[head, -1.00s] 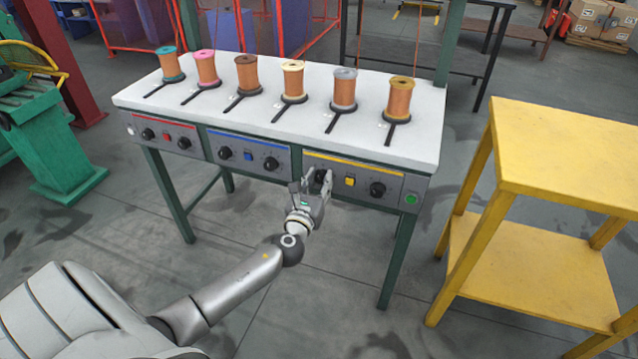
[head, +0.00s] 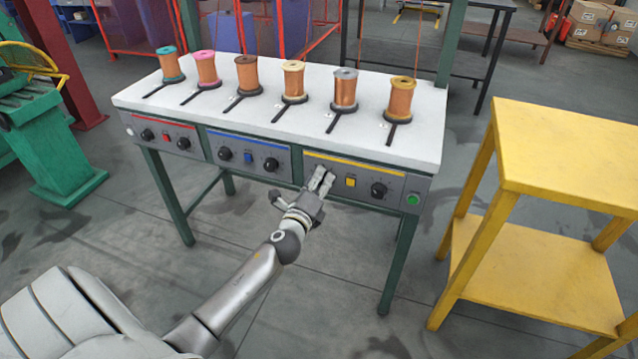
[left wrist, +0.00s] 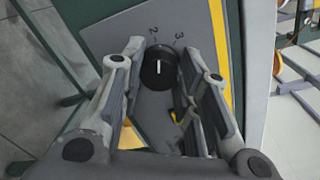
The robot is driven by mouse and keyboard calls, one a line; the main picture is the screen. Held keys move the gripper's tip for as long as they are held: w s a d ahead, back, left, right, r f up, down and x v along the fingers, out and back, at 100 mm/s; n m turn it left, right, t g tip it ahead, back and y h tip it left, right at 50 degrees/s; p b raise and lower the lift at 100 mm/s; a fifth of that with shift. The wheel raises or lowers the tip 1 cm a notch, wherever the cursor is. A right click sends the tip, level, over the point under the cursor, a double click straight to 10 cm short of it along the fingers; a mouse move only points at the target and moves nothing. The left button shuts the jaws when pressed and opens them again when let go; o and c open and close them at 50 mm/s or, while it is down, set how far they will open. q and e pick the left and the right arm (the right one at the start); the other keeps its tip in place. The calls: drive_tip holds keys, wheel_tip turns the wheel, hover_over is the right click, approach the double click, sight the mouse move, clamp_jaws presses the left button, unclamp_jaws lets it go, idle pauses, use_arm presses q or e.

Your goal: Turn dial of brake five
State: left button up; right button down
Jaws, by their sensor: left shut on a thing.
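The dial of brake five is the left black knob of the yellow-striped panel (head: 352,185). My left gripper (head: 322,178) is at this knob and hides it in the head view. In the left wrist view the round black dial (left wrist: 158,68) shows between the two fingers, with a white pointer line on its face. The numbers 2 and 3 are printed on the grey panel near it. My left gripper (left wrist: 162,72) is shut on the dial, one finger on each side. My right gripper is not in view.
A yellow square button (head: 350,182) and another black dial (head: 378,190) sit to the right on the same panel. A green button (head: 412,199) is at the corner. Copper spools stand on the white tabletop (head: 430,130). A yellow shelf (head: 570,150) stands at right.

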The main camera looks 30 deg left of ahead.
use_arm(q)
drive_tip(key=n+p, duration=0.1)
drive_tip(key=n, duration=0.8)
drive_tip(key=shift+a+f+n+h, duration=0.1)
drive_tip(key=shift+n+h, duration=0.2)
drive_tip(key=shift+n, duration=0.1)
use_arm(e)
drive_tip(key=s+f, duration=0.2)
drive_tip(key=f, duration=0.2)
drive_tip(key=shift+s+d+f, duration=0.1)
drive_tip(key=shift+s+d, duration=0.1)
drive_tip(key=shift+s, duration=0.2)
use_arm(q)
drive_tip(key=o, duration=1)
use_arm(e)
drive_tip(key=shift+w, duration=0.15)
use_arm(q)
drive_tip(key=v, duration=1.2)
drive_tip(key=shift+f, duration=0.2)
